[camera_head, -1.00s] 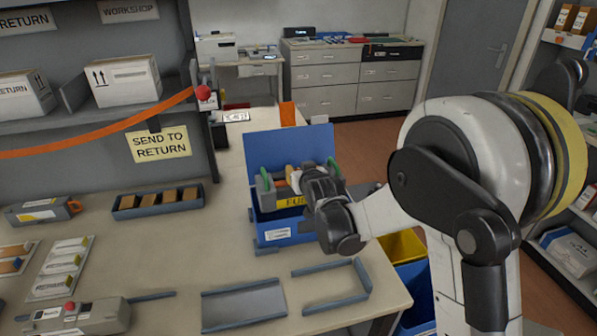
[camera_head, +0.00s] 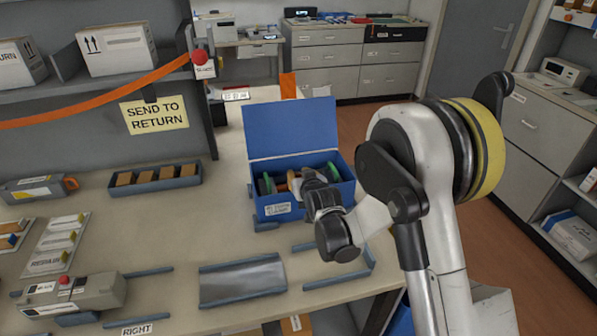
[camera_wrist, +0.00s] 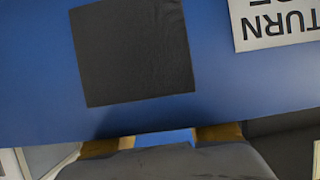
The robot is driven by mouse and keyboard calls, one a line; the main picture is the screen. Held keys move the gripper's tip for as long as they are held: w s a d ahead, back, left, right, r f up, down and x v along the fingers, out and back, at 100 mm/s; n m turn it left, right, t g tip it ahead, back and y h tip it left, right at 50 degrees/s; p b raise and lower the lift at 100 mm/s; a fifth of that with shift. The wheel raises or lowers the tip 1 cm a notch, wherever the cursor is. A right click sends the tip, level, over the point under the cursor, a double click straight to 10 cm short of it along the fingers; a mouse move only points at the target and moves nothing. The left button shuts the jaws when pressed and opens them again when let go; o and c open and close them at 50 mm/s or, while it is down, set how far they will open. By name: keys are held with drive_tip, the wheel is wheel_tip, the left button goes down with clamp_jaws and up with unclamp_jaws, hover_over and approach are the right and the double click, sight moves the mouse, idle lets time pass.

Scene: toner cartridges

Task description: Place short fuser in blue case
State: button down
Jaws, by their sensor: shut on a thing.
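The blue case (camera_head: 325,202) stands on the table with its lid (camera_head: 290,128) raised at the back. The short fuser (camera_head: 268,186), dark with green ends, sits low inside the case, its body mostly below the front wall. My gripper (camera_head: 309,183) reaches in from the right and is shut on the fuser, covering its middle. I cannot tell whether the fuser touches the case floor. The wrist view shows a blue surface (camera_wrist: 40,85) with a dark square patch and a label, and a dark grey body (camera_wrist: 170,164) along the bottom edge.
A grey tray (camera_head: 242,280) and a bracket-shaped holder (camera_head: 355,270) lie in front of the case. A grey unit with a red button (camera_head: 75,293) stands at lower left. A box of brown blocks (camera_head: 155,180) is behind. The middle of the table is clear.

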drive_tip(key=c, duration=1.3)
unclamp_jaws()
drive_tip(key=shift+s+r, duration=0.1)
drive_tip(key=shift+r, duration=0.1)
drive_tip(key=s+d+r+m+g+h+p, duration=0.1)
drive_tip(key=s+d+r, duration=0.6)
drive_tip(key=s, duration=0.2)
drive_tip(key=s+d+r+m+g+h+p, duration=0.1)
drive_tip(key=s+d+r+p, duration=0.1)
drive_tip(key=s+d+r, duration=0.6)
drive_tip(key=s+d+g, duration=0.1)
drive_tip(key=s+d, duration=0.1)
drive_tip(key=s, duration=0.5)
drive_tip(key=s+d+m+g+h, duration=0.1)
drive_tip(key=s+d, duration=0.1)
drive_tip(key=s, duration=0.5)
drive_tip(key=s+d+g, duration=0.2)
drive_tip(key=s, duration=0.6)
drive_tip(key=shift+d+h, duration=0.3)
drive_tip(key=shift+h, duration=0.1)
